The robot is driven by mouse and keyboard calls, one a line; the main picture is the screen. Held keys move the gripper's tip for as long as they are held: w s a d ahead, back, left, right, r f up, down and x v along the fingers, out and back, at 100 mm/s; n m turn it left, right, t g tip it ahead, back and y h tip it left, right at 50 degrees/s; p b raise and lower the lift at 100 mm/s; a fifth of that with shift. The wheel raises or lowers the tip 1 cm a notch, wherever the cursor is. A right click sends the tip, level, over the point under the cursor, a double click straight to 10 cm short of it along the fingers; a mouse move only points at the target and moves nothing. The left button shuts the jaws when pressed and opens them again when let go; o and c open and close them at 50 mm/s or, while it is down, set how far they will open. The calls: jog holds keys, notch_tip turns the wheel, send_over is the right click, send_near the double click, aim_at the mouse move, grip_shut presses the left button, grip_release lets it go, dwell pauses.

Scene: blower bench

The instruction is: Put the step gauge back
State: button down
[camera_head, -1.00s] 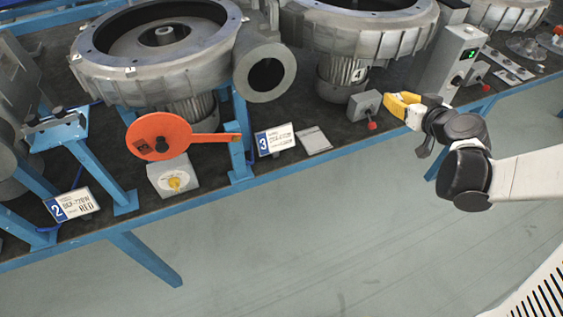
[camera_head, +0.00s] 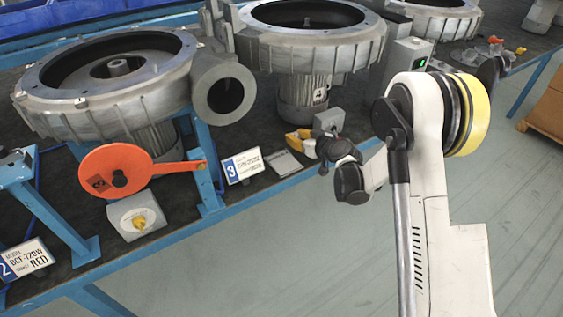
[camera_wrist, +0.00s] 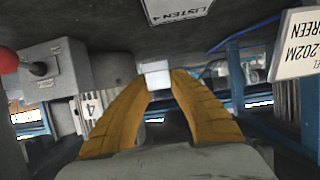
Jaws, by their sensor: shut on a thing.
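My gripper (camera_head: 299,139), with yellow fingers, is over the bench's front edge zone, by the grey box with the red knob. In the wrist view the fingers (camera_wrist: 157,80) are closed on a small pale block (camera_wrist: 155,74), which I take to be the step gauge. The block sits between the fingertips; its far side and any steps on it are hidden. In the head view I cannot make the block out.
A flat plate (camera_head: 283,163) and sign 3 (camera_head: 242,167) lie left of my gripper. The grey box (camera_head: 329,121) is close behind it; its red knob (camera_wrist: 9,61) shows in the wrist view. Large blower housings (camera_head: 308,45) stand behind. An orange disc paddle (camera_head: 120,172) is farther left.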

jog(key=b, duration=0.2)
send_over(282, 162)
notch_tip(282, 162, down, 3)
jog(key=shift+f, duration=0.15)
notch_tip(282, 162, down, 4)
jog(key=shift+f+b, duration=0.1)
jog(key=shift+b, duration=0.85)
jog(key=shift+s, duration=0.1)
jog(key=c, duration=1.3)
grip_release()
